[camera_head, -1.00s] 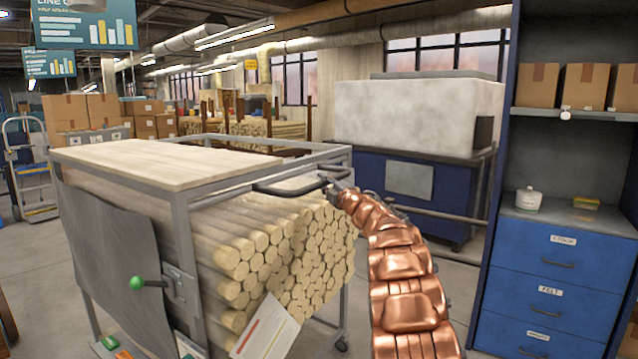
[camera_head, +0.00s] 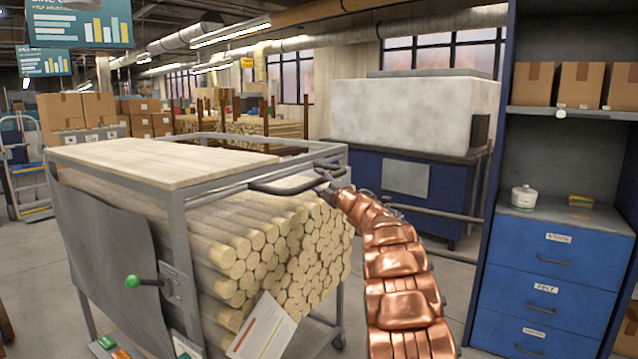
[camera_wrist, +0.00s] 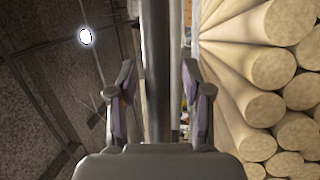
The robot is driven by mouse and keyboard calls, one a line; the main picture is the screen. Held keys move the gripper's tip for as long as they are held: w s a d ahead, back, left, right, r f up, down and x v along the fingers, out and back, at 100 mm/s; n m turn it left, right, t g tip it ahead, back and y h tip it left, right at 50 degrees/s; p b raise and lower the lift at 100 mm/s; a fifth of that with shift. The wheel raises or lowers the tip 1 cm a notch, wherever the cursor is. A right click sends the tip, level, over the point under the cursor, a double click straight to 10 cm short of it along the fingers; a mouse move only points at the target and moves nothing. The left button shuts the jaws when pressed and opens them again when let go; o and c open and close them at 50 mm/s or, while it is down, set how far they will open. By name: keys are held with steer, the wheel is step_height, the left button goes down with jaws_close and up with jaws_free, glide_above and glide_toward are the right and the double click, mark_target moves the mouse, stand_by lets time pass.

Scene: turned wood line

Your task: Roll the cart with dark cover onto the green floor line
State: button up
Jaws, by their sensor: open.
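My gripper (camera_head: 328,174) is at the handle's right end, small and partly hidden by my copper arm. In the wrist view my gripper (camera_wrist: 158,85) is open, with a finger on each side of a dark bar (camera_wrist: 155,50). I cannot tell whether the fingers touch it. The green floor line is not in view.
A blue shelf unit with drawers (camera_head: 550,290) stands close on the right. A blue machine with a pale top (camera_head: 415,115) is behind the cart. Stacked boxes (camera_head: 80,108) and a hand truck (camera_head: 25,165) are at the back left. Bare floor (camera_head: 30,270) shows left of the cart.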

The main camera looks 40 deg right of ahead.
steer(key=shift+s+f, duration=0.1)
steer(key=shift+s, duration=1.05)
steer(key=s+a+f, duration=0.1)
steer(key=s+f, duration=0.1)
steer(key=s, duration=0.7)
steer(key=shift+s, duration=0.2)
steer(key=shift+a, duration=0.1)
